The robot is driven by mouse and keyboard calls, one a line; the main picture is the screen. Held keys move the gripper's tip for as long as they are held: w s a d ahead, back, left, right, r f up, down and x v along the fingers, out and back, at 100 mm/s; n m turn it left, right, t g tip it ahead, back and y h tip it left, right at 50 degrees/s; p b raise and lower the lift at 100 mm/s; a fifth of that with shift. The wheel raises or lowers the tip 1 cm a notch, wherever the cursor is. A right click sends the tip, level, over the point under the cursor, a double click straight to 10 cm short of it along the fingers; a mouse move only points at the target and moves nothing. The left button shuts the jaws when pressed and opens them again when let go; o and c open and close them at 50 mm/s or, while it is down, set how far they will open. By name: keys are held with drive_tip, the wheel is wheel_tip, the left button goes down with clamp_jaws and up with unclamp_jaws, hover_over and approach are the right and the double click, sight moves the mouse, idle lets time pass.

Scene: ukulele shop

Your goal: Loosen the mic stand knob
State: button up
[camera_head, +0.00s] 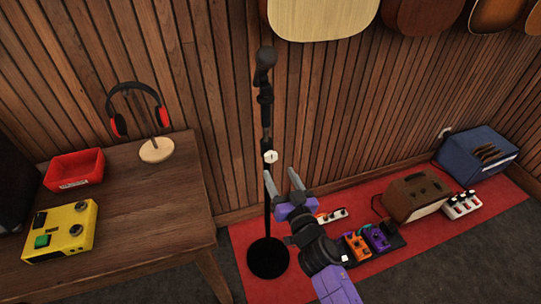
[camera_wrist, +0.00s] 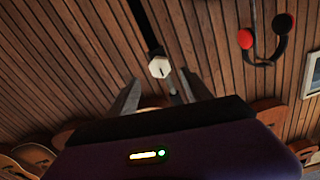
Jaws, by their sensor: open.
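The mic stand (camera_head: 268,210) is a black upright pole on a round black base, with a microphone (camera_head: 264,62) at its top. Its knob (camera_head: 270,156) is a small white piece partway up the pole. The knob also shows in the wrist view (camera_wrist: 159,67), ahead of the fingers, with a dark line on its face. My gripper (camera_head: 284,184) is open and empty, just below and to the right of the knob in the head view. In the wrist view my gripper (camera_wrist: 160,90) points toward the knob; the fingers appear apart from it.
A wooden table (camera_head: 150,203) at left holds a red tray (camera_head: 74,169), a yellow box (camera_head: 60,232) and headphones on a stand (camera_head: 155,140). Pedals (camera_head: 366,242) and amplifiers (camera_head: 414,194) sit on the red mat at right. Guitars (camera_head: 322,18) hang on the slatted wall above.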

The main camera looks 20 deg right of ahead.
sight(271, 159)
drive_tip(key=shift+w+b, duration=0.6)
drive_tip(key=shift+w, duration=3.25)
drive_tip(key=shift+c, duration=0.2)
clamp_jaws()
drive_tip(key=shift+n, duration=0.3)
drive_tip(key=n, duration=0.2)
drive_tip(key=shift+n, duration=2.4)
